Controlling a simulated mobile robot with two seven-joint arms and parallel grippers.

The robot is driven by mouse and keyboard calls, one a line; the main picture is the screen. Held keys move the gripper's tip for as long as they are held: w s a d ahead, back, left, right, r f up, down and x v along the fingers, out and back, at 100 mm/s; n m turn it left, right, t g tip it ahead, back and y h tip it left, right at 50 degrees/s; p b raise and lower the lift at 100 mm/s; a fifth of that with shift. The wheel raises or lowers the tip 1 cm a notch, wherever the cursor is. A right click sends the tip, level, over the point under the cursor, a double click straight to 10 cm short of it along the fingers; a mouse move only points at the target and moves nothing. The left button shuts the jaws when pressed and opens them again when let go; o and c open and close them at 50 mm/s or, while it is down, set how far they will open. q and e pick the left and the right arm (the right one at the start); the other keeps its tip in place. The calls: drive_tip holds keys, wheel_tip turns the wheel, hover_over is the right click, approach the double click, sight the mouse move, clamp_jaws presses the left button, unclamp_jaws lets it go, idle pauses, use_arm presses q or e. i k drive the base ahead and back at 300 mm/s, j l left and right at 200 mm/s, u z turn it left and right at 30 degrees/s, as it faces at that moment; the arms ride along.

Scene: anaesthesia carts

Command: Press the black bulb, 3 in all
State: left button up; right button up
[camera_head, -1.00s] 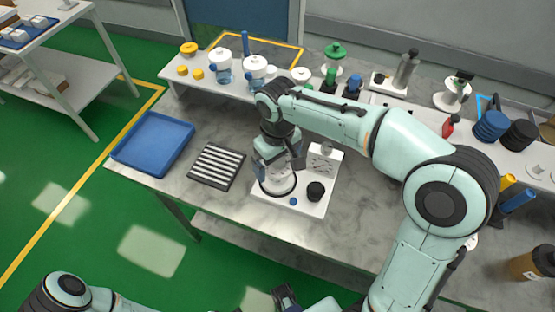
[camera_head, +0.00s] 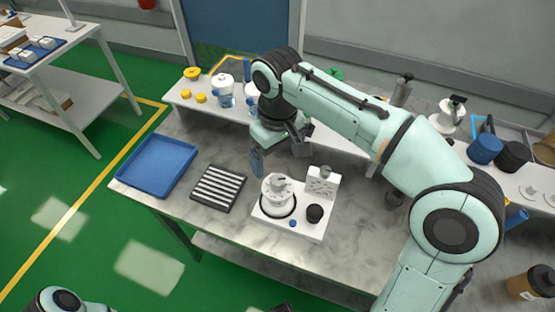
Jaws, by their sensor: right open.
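The black bulb (camera_head: 315,213) is a short dark round knob on the front right of a white base plate (camera_head: 272,219). Beside it on the plate stand a white round unit (camera_head: 277,194), a small blue button (camera_head: 292,223) and an upright white panel (camera_head: 322,183). My right gripper (camera_head: 279,153) is open and empty, above and behind the white unit, apart from the bulb. The bulb is in plain sight. Of my left arm only parts show at the bottom edge; a dark piece there may be its gripper, too cut off to read.
A blue tray (camera_head: 155,168) and a black striped rack (camera_head: 218,189) lie left of the plate on the marble table (camera_head: 222,225). A raised back shelf holds jars, yellow caps (camera_head: 192,73) and dark blue and black round items (camera_head: 485,149). The table's front right is clear.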

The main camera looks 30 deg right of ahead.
sight(314, 213)
drive_tip(key=k, duration=1)
